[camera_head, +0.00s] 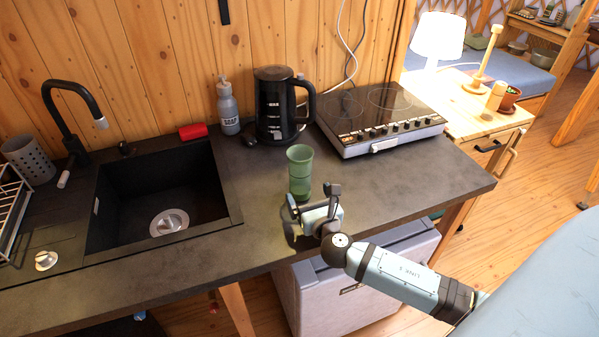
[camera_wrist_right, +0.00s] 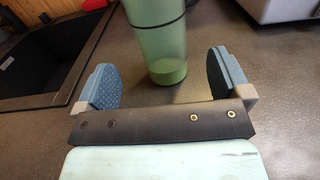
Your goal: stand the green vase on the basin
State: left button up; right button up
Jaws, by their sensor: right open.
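The green vase (camera_head: 299,170) stands upright on the dark countertop, between the sink and the hob. My right gripper (camera_head: 311,197) is open at the near side of the vase, low over the counter's front edge. In the right wrist view the vase (camera_wrist_right: 160,38) stands just ahead, its base in line with the gap between the spread fingers (camera_wrist_right: 161,74); its top is cut off. Nothing is held. The black basin (camera_head: 127,207) is sunk into the counter to the left, empty except for its round drain. My left gripper is not in view.
A black kettle (camera_head: 275,105), a soap bottle (camera_head: 228,106) and a red sponge (camera_head: 193,131) stand along the back wall. The hob (camera_head: 380,117) is behind and right of the vase. A black tap (camera_head: 72,110) rises behind the basin's left side. Counter right of the vase is clear.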

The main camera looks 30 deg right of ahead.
aim_at(300, 173)
jog(key=p+x, duration=0.1)
jog(key=x, duration=0.6)
jog(key=shift+w+r, duration=0.15)
jog(key=shift+c, duration=0.3)
jog(key=c, duration=1.2)
jog(key=shift+o, duration=0.2)
jog(key=shift+r, duration=0.1)
jog(key=shift+d+r, duration=0.1)
jog(key=shift+r, duration=0.4)
notch_tip(300, 173, up, 19)
jog(key=p, duration=0.3)
